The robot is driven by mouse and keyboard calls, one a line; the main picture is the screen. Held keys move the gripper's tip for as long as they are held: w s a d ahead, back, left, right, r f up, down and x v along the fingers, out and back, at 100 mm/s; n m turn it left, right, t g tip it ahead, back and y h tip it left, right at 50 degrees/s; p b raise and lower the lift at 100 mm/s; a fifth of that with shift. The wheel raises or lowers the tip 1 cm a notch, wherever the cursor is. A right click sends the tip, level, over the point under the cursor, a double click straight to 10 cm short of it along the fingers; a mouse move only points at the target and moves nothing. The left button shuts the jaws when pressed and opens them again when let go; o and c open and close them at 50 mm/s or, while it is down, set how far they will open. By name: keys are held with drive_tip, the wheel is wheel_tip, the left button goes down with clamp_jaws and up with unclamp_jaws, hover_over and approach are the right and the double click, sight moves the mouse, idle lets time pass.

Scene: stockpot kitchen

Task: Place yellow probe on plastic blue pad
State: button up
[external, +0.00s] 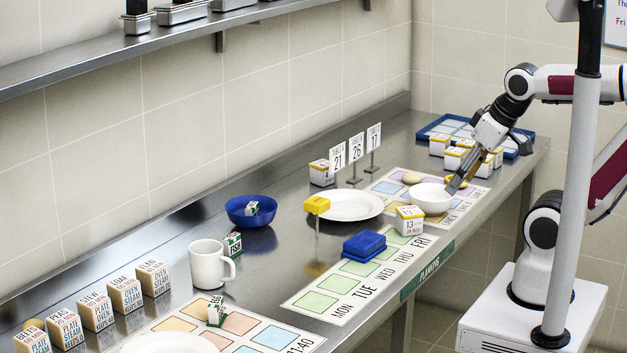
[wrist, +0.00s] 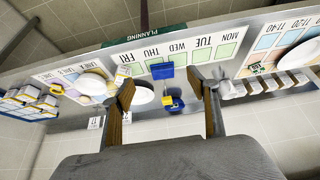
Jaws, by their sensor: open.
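The yellow probe (external: 317,205) has a yellow block head on a thin upright metal stem, standing on the steel counter left of the white plate. It also shows in the wrist view (wrist: 168,101). The blue pad (external: 364,246) lies on the weekday mat, in front of the plate; it also shows in the wrist view (wrist: 162,71). My gripper (external: 456,186) is open and empty, to the right of both, appearing over the white bowl's right edge in the external view. Its spread fingers (wrist: 162,88) frame the probe and pad at a distance in the wrist view.
A white plate (external: 345,205), white bowl (external: 431,199) and labelled box (external: 409,221) are near the pad. Upright number signs (external: 356,148) stand behind the plate. A blue bowl (external: 245,212) and white mug (external: 209,265) stand farther left.

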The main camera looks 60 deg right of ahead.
drive_tip(key=n+t, duration=0.2)
drive_tip(key=t, duration=0.3)
approach(327, 208)
drive_tip(key=d+r, duration=0.1)
drive_tip(key=d, duration=0.2)
drive_tip(key=w+f, duration=0.1)
drive_tip(key=w+f+t+y, duration=0.1)
drive_tip(key=f, duration=0.1)
drive_tip(key=w+a+f+t, duration=0.1)
drive_tip(key=shift+a+f+y, duration=0.1)
drive_tip(key=shift+f+y, duration=0.05)
drive_tip(key=shift+y, duration=0.25)
drive_tip(key=shift+w+a+f+t+y, duration=0.2)
drive_tip(key=shift+a+f+t+y, duration=0.2)
drive_tip(key=shift+f, duration=0.2)
drive_tip(key=shift+x, duration=1.3)
drive_tip(key=shift+w, duration=0.1)
drive_tip(key=shift+x, duration=2.5)
